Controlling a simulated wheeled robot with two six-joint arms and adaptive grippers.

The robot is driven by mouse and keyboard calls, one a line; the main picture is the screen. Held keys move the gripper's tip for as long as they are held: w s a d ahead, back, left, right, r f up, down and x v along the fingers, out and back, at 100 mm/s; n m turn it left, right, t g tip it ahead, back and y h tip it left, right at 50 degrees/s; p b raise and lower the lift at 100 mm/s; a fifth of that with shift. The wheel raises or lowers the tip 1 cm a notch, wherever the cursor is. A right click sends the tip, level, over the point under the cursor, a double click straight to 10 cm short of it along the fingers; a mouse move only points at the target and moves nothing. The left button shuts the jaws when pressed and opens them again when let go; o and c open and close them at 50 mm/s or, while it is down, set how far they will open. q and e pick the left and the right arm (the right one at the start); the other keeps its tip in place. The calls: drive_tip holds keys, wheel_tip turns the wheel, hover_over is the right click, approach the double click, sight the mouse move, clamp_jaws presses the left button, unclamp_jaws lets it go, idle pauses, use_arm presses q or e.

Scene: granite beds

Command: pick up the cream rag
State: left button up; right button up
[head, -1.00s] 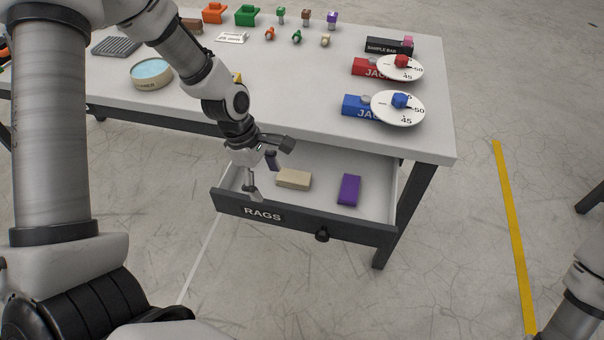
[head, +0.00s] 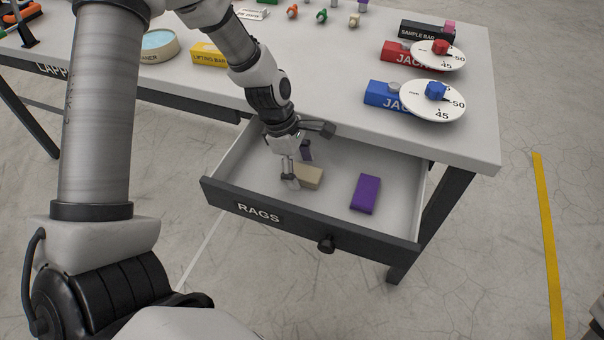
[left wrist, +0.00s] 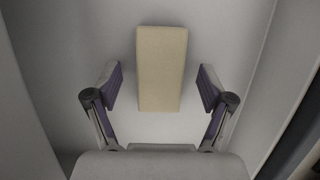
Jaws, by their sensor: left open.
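The cream rag (head: 310,177) is a folded block lying in the open drawer (head: 395,190) labelled RAGS. It also shows in the left wrist view (left wrist: 162,68), upright in the picture between my fingers. My left gripper (head: 298,168) is down in the drawer at the rag, and its near finger hides the rag's left end in the head view. In the left wrist view the left gripper (left wrist: 160,92) is open, one finger on each side of the rag's near part, with a gap on both sides. My right gripper is not in view.
A purple rag (head: 365,194) lies in the drawer to the right, apart from the cream one. The drawer front and the table edge (head: 470,164) bound the space. Blue (head: 383,95) and red (head: 397,52) boxes with white discs stand on the table above.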

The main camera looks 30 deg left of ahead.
use_arm(q)
drive_tip(key=shift+f, duration=0.25)
idle(0.5)
drive_tip(key=shift+c, duration=0.3)
drive_tip(key=c, duration=1)
